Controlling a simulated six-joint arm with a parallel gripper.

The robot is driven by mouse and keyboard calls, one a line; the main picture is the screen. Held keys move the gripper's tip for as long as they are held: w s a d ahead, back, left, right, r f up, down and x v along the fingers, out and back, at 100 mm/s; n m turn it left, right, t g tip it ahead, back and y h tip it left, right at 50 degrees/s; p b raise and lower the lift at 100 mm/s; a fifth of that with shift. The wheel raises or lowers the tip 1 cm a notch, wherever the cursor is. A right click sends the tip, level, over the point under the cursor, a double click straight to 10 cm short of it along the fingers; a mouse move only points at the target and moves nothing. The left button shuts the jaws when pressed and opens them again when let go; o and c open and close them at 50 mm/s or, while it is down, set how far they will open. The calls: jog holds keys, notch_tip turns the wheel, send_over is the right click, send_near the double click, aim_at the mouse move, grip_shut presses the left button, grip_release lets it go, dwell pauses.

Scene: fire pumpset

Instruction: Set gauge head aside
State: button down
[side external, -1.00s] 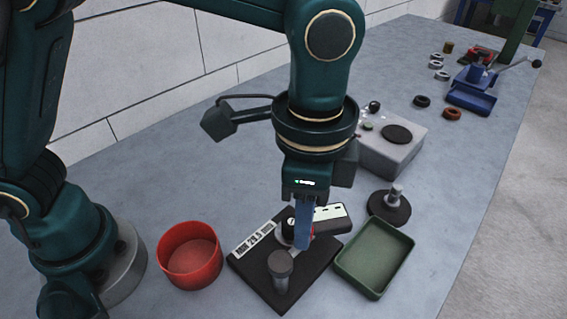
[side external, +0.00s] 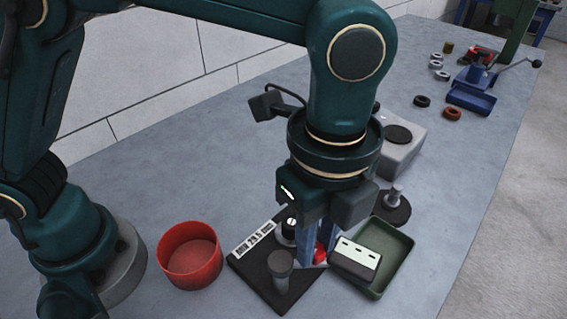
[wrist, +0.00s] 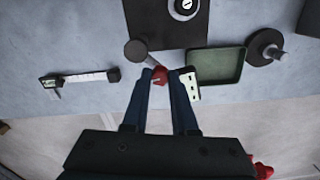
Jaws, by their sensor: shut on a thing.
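The gauge head (side external: 355,258) is a dark block with a pale slotted face and a red part. My gripper (side external: 317,258) is shut on its red part. The gauge head is tilted and overlaps the near left edge of the green tray (side external: 402,247); I cannot tell whether it touches it. In the wrist view the gauge head (wrist: 194,90) sticks out to the right of my gripper (wrist: 163,76), and its red part is between the blue fingers.
A red round bin (side external: 190,255) stands left of the plate. A round dark base with a peg (side external: 393,208) and a grey box (side external: 400,150) are behind the tray. A blue vise (side external: 472,90) and several rings lie far back. A measuring tool (wrist: 85,77) shows in the wrist view.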

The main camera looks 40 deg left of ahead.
aim_at(317, 251)
jog(key=shift+s+d+r, duration=0.1)
jog(key=shift+d+r, duration=0.05)
jog(key=shift+d, duration=0.1)
dwell(0.3)
jog(key=c, duration=0.7)
grip_release()
jog(key=shift+a, duration=0.1)
jog(key=shift+r, duration=2.5)
